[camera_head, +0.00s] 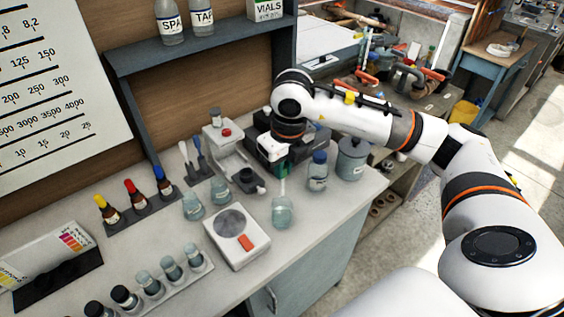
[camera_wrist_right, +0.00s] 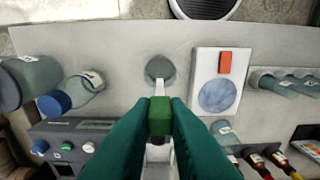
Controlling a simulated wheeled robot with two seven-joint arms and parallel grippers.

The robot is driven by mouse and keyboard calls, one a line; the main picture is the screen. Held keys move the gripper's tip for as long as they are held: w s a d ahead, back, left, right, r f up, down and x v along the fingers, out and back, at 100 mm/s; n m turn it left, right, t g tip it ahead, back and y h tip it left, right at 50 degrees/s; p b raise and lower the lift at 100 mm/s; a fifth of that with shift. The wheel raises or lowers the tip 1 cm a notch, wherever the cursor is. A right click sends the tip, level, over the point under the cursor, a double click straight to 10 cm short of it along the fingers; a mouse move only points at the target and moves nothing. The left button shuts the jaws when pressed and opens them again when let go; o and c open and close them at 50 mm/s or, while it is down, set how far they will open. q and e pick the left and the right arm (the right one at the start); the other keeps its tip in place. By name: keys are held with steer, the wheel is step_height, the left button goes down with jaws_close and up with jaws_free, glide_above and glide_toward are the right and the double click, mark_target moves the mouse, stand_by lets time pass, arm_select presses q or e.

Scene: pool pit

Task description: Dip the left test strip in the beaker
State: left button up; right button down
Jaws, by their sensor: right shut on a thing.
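My right gripper (camera_head: 280,165) is shut on a test strip with a green grip end (camera_wrist_right: 160,115); its teal fingers (camera_wrist_right: 160,108) close on both sides in the right wrist view. The strip's pale lower part (camera_head: 283,186) hangs down toward a clear glass beaker (camera_head: 283,214) on the bench. In the right wrist view the beaker (camera_wrist_right: 160,68) lies just beyond the strip's white tip. I cannot tell whether the tip is inside the beaker or just above its rim. My left gripper is not in view.
A white scale (camera_head: 237,237) with a red button stands left of the beaker. A blue-capped bottle (camera_head: 318,172) and a grey jar (camera_head: 352,158) stand to its right. Other glass beakers (camera_head: 192,206) and dropper bottles (camera_head: 135,194) stand further left. The bench front before the beaker is clear.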

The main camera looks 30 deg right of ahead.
mark_target(283, 194)
step_height(283, 194, down, 4)
steer(key=shift+w+r+b, duration=0.1)
steer(key=shift+r+b, duration=0.15)
steer(key=shift+b, duration=0.5)
step_height(283, 194, down, 5)
steer(key=b, duration=0.5)
steer(key=shift+f, duration=0.1)
steer(key=shift+f+b, duration=1.1)
steer(key=shift+f, duration=0.05)
steer(key=shift+r, duration=0.1)
stand_by(0.4)
steer(key=shift+r+p, duration=3.15)
steer(key=shift+r, duration=2)
